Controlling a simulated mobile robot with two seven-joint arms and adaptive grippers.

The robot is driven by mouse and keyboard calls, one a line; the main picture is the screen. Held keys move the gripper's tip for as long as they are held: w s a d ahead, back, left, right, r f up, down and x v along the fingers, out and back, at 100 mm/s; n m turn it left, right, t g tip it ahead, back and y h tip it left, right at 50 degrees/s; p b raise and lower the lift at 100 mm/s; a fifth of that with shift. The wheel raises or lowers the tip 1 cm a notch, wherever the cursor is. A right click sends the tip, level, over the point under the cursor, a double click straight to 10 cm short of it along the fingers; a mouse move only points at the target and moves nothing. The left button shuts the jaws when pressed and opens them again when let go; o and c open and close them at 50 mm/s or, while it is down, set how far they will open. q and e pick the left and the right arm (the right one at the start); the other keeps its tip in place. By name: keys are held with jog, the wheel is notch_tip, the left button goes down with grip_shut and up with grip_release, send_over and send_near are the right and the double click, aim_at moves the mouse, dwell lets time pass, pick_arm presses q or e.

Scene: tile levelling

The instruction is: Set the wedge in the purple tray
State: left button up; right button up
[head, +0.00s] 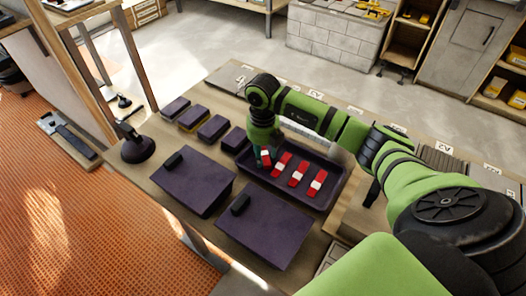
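The purple tray (330,192) lies on the wooden table, right of the middle of the head view. Several red-and-white wedges, one of them here (299,173), lie in a row in it. My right gripper (261,160) points down at the tray's left end, right beside the leftmost red wedge (267,157). Its fingers are small and partly hidden by my green arm, so I cannot tell whether they are open or hold that wedge. My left gripper is not in view.
Two large dark purple tiles (193,186) (264,231) with black blocks on them lie in front of the tray. Several small purple blocks (212,128) stand in a row behind them. A dark suction-cup tool (138,149) stands at the table's left corner.

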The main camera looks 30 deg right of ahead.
aim_at(263, 156)
notch_tip(263, 156, up, 12)
jog(key=b, duration=0.1)
jog(key=shift+r, duration=0.15)
dwell(0.6)
